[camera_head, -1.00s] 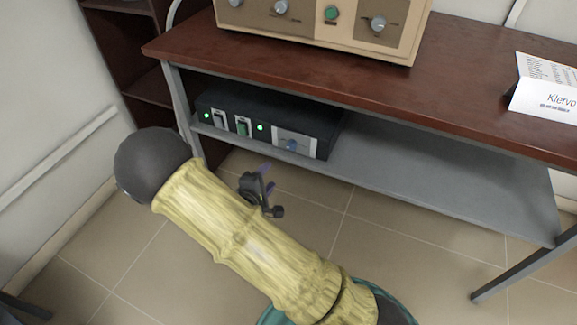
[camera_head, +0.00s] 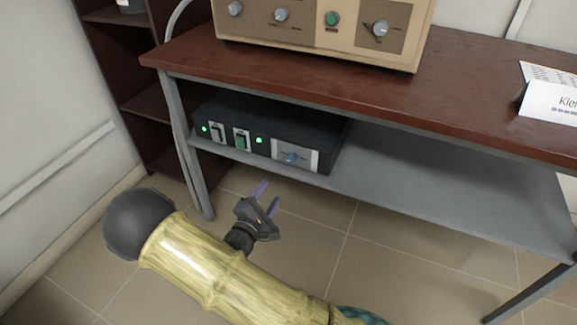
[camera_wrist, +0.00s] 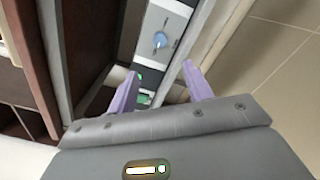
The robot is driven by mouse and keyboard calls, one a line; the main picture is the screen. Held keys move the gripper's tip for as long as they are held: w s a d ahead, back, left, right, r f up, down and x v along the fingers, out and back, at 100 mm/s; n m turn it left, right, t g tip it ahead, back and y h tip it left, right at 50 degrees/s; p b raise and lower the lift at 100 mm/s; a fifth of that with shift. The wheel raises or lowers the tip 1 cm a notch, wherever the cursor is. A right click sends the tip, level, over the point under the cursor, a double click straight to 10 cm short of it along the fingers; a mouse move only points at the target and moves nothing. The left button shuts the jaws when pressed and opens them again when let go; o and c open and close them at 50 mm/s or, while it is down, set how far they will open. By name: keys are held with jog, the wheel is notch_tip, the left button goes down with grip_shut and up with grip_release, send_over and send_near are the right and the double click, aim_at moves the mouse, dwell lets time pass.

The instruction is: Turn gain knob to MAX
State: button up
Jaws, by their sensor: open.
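A black control box (camera_head: 262,131) sits on the grey lower shelf, with lit green lights and two switches on its front. A blue knob (camera_head: 291,158) is on the light panel at its right end; I cannot read the markings around it. The blue knob also shows in the wrist view (camera_wrist: 160,40), beyond the fingertips. My gripper (camera_head: 268,197) is open and empty, in front of and below the box, apart from it. In the wrist view its two purple fingers (camera_wrist: 160,72) are spread, with a green switch (camera_wrist: 143,98) visible between them.
A beige instrument (camera_head: 320,35) with several knobs and a green button stands on the brown tabletop (camera_head: 330,84). A table leg (camera_head: 190,150) stands left of the box. The grey shelf (camera_head: 420,190) is bare to the right. A white sign (camera_head: 552,101) stands at the right.

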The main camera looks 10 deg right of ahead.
aim_at(291, 161)
jog(key=b+x, duration=0.4)
jog(key=x, duration=0.9)
jog(key=shift+w+d+f, duration=0.1)
jog(key=shift+w+d+b, duration=0.3)
jog(key=shift+w, duration=0.15)
jog(key=c, duration=1)
